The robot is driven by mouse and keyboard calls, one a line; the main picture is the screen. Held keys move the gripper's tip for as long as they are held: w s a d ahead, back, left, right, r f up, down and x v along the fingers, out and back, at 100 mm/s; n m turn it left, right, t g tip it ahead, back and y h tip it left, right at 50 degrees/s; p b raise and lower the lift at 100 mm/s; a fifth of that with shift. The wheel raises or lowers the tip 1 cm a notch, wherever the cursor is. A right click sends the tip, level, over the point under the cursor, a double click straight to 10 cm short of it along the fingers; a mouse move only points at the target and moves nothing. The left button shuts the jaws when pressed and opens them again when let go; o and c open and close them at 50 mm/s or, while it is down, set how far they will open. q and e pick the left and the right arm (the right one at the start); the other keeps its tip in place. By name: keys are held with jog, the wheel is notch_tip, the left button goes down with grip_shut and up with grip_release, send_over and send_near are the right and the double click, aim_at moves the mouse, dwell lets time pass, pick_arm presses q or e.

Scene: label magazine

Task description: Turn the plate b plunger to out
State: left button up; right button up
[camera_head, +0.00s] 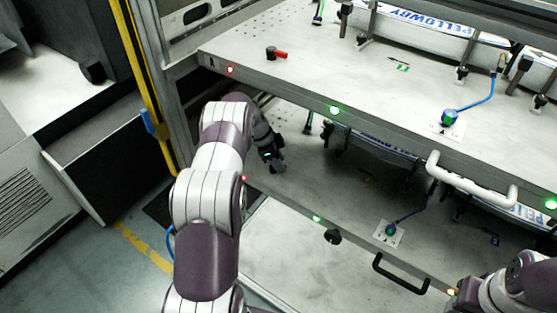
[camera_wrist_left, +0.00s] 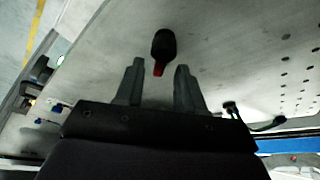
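In the left wrist view a black plunger knob with a red part (camera_wrist_left: 163,42) stands on a grey plate (camera_wrist_left: 105,60). My left gripper (camera_wrist_left: 160,64) is open. Its two fingers point at the knob, which shows beyond and between the fingertips; I cannot tell if they touch. In the head view my left gripper (camera_head: 275,163) reaches over the lower plate (camera_head: 300,190), under the upper one, and the knob there is hidden. A similar black knob with a red handle (camera_head: 276,53) sits on the upper plate (camera_head: 320,75). My right arm shows at the lower right; its fingers are not visible.
The upper plate overhangs the left gripper closely. A white handle (camera_head: 470,180) and a black handle (camera_head: 400,275) stick out at the plate fronts. Blue-green fittings with hoses (camera_head: 449,117) stand on the plates. A yellow post (camera_head: 143,85) is left of the rack.

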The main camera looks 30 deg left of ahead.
pick_arm(q)
jog(key=shift+d+f, duration=0.1)
jog(key=shift+f, duration=0.05)
grip_shut()
